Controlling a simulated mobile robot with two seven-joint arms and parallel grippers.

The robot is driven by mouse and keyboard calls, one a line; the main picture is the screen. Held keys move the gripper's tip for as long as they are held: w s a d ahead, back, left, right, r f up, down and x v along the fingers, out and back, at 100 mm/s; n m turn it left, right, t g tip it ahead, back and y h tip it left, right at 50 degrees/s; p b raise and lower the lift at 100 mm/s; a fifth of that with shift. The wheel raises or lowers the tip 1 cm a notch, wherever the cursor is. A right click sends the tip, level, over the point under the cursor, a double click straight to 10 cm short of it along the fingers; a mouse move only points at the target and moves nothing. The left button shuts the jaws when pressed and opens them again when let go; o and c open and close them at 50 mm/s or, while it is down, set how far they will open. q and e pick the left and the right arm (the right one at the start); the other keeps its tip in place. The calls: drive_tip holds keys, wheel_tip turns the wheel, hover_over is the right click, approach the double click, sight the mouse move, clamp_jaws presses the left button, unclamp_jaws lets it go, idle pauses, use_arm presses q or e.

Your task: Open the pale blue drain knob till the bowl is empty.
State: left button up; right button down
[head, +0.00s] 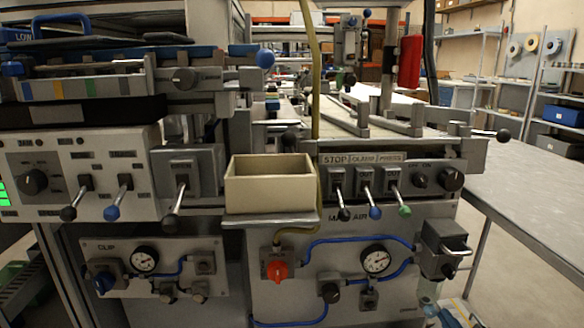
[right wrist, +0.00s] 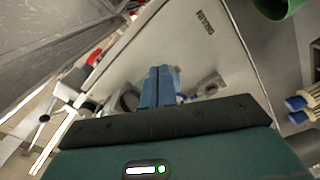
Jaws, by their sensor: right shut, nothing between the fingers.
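In the head view a grey filter unit (head: 445,246) with a lever is fixed to the right edge of the lower panel. Under it hangs a small, partly see-through bowl (head: 427,286). A small pale blue knob (head: 430,308) shows at its bottom; the level in the bowl is too small to tell. In the right wrist view my right gripper (right wrist: 162,74) has its blue fingers shut together with nothing between them, in front of a grey panel (right wrist: 165,45). I cannot make out the pale blue knob there. My left gripper is not in view.
A red-orange knob (head: 276,270), gauges and blue hoses crowd the lower panel. A cream bin (head: 269,184) stands on a small shelf above. A grey table (head: 520,200) is at the right. The wrist view shows blue-tipped parts (right wrist: 296,103) at its right edge.

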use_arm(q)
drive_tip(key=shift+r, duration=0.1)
use_arm(e)
drive_tip(key=shift+a, duration=0.35)
idle(0.7)
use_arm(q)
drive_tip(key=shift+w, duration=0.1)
use_arm(e)
drive_tip(key=shift+a+f, duration=0.1)
drive_tip(key=shift+f, duration=0.05)
use_arm(q)
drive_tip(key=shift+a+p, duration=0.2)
drive_tip(key=shift+p, duration=0.1)
use_arm(e)
drive_tip(key=shift+f, duration=0.2)
drive_tip(key=shift+w, duration=0.1)
use_arm(q)
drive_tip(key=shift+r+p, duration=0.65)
drive_tip(key=shift+p, duration=0.1)
use_arm(e)
drive_tip(key=s+d, duration=0.1)
drive_tip(key=s, duration=0.5)
drive_tip(key=shift+d+f, duration=0.15)
